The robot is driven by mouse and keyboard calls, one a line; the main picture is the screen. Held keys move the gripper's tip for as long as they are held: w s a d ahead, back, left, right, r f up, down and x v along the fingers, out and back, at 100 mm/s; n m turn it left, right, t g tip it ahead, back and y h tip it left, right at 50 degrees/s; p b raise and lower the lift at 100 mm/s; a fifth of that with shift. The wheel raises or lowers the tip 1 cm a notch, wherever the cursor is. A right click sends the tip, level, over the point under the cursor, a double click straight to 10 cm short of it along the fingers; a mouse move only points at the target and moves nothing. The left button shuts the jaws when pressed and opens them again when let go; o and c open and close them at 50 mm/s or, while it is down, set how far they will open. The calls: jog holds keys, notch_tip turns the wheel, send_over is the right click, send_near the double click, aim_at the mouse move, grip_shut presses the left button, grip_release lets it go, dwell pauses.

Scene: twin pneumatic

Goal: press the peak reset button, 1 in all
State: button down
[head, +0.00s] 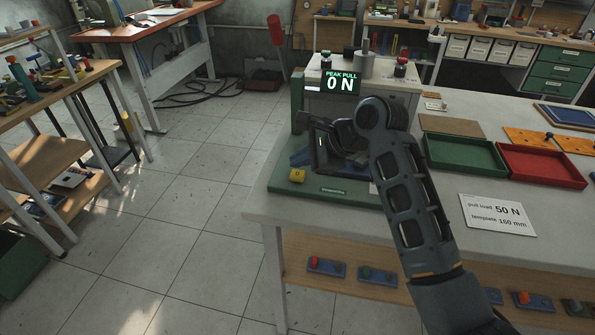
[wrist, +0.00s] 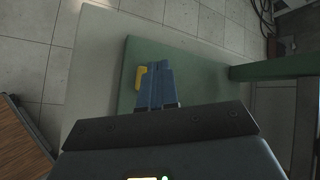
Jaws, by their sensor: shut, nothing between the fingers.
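The yellow button (head: 297,175), with a small mark on top, sits at the front left corner of the green test stand base (head: 335,191). A display (head: 340,83) above the stand reads "PEAK PULL 0 N". My gripper (head: 296,160) is shut and empty, its blue fingers just behind and above the button in the head view. In the wrist view the yellow button (wrist: 139,77) shows just left of the shut fingers (wrist: 151,67), partly covered by them. Whether the fingertips touch it cannot be told.
The stand's green upright (head: 297,100) rises behind my gripper. On the table, a green tray (head: 465,154), a red tray (head: 541,165) and a card (head: 497,215) reading "pull load 50 N" lie to the right. The table's left edge is close to the stand.

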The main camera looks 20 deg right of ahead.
aim_at(301, 176)
notch_tip(301, 176, up, 2)
jog(key=shift+r+p, duration=0.2)
jog(key=shift+p, duration=1)
jog(key=shift+r, duration=1.1)
